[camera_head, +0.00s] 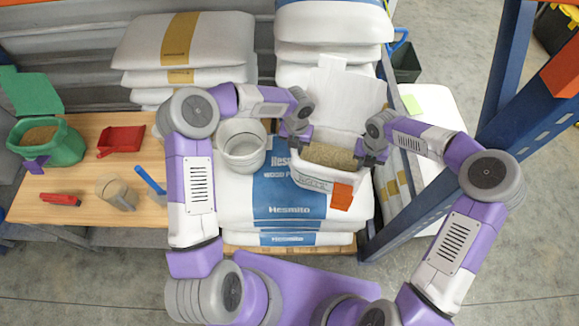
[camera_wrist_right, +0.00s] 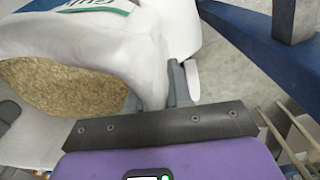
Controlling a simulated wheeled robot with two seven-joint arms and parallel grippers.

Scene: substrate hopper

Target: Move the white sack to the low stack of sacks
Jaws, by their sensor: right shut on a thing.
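An open white sack (camera_head: 345,95) with brown granular filling (camera_head: 330,155) is at the middle right of the head view, over a low stack of white and blue sacks (camera_head: 260,205). Whether it touches the stack is unclear. My right gripper (camera_head: 371,150) is shut on the sack's right edge. In the right wrist view the sack (camera_wrist_right: 110,45) folds around the fingers (camera_wrist_right: 180,85), and its filling (camera_wrist_right: 65,85) shows. My left gripper (camera_head: 299,137) is at the sack's left edge; its jaw opening is hidden.
A taller sack stack (camera_head: 330,22) stands behind. Another stack with yellow bands (camera_head: 215,45) is back left. A blue rack post (camera_head: 490,75) stands close on the right.

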